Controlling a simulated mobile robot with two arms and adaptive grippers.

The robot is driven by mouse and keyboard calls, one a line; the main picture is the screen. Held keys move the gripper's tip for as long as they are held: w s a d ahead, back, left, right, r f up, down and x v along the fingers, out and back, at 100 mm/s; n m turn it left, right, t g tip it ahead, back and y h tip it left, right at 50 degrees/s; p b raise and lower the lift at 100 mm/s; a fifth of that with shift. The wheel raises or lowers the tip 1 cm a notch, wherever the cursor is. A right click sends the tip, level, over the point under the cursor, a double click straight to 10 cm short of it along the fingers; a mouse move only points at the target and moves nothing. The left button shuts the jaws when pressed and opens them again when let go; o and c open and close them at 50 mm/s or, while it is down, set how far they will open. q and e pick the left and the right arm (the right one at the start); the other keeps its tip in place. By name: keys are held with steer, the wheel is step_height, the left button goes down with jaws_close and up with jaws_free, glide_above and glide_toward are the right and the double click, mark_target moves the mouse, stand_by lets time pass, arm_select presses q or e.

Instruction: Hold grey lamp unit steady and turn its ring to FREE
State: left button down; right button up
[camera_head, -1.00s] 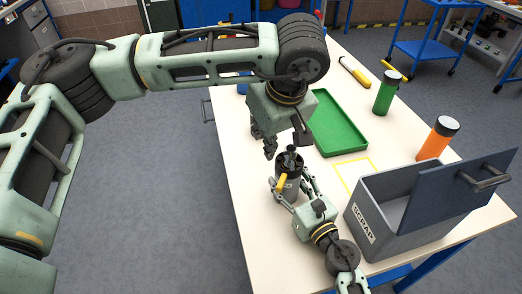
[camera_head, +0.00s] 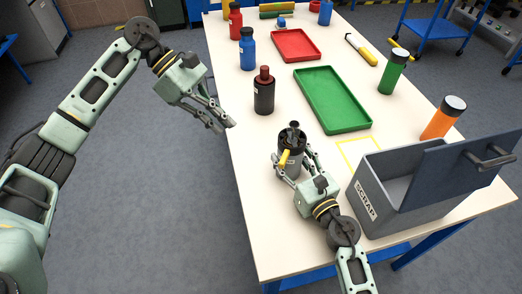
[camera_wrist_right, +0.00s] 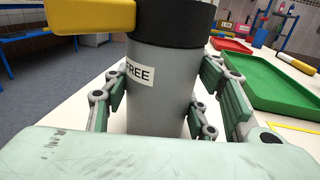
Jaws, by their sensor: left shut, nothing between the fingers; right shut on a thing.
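The grey lamp unit (camera_head: 291,170) stands upright on the bench, with a dark ring and a black knobbed top. A yellow lever (camera_head: 284,158) sticks out from the ring. In the right wrist view the grey body (camera_wrist_right: 160,105) carries a white FREE label (camera_wrist_right: 139,74). The yellow lever (camera_wrist_right: 90,16) shows above and left of the label; whether it lines up exactly, I cannot tell. My right gripper (camera_head: 291,166) is shut around the grey body below the ring. My left gripper (camera_head: 222,126) is shut and empty, off the bench's left edge, apart from the unit.
A grey SCRAP bin (camera_head: 405,215) with its blue lid tilted stands at right. A green tray (camera_head: 332,98), red tray (camera_head: 296,45), dark red-capped bottle (camera_head: 264,92), blue bottle (camera_head: 248,50), green bottle (camera_head: 391,73) and orange bottle (camera_head: 442,119) are on the bench (camera_head: 245,145).

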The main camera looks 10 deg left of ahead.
mark_target(289, 148)
arm_select(q)
steer(key=d+r+x, duration=0.1)
steer(key=x, duration=1.1)
steer(key=shift+s+d+r, duration=0.2)
steer(key=shift+d+r, duration=0.05)
steer(key=shift+d, duration=0.35)
steer(key=shift+s+d, duration=0.55)
steer(key=shift+d, duration=0.3)
